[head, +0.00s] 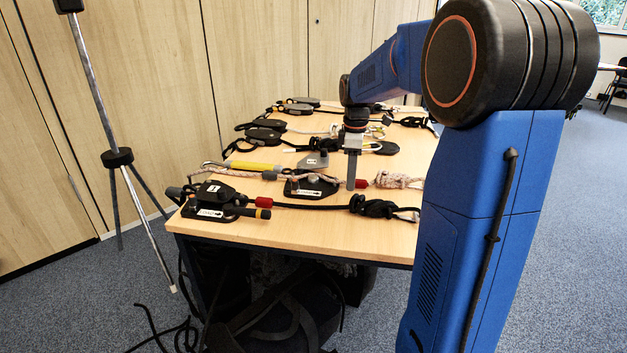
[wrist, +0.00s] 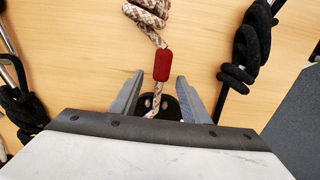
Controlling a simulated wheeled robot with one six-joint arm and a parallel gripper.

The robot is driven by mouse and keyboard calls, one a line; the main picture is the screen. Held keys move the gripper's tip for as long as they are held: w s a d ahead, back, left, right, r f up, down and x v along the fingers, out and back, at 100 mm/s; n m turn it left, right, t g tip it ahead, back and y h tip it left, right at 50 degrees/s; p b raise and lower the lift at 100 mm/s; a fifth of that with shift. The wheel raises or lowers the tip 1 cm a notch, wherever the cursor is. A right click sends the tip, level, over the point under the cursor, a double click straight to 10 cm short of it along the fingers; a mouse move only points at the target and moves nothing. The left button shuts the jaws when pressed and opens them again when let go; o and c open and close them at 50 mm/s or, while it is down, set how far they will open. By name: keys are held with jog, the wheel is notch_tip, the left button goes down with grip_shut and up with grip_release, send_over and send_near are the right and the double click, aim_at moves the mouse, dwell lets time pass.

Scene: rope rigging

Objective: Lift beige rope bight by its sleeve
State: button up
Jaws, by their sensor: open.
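The beige rope (head: 398,180) lies on the table with its knotted bundle to the right of my gripper. Its red sleeve (head: 361,183) sits just right of my lowered fingers. In the wrist view the red sleeve (wrist: 162,65) is upright in the picture, with the patterned beige rope (wrist: 147,13) coiled beyond it. My gripper (wrist: 160,80) is open, one finger on each side of the rope line. The sleeve's near end lies about level with the fingertips, and most of it is beyond them. My gripper (head: 352,186) hides part of the rope in the head view.
A black rope with a knot (head: 372,206) lies nearer the table's front edge, right of the fingers in the wrist view (wrist: 247,45). A black device plate (head: 318,189) is left of my gripper. More rigging lies behind. Bare wood (head: 300,230) shows in front.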

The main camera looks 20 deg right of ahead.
jog(key=shift+c, duration=0.7)
grip_shut()
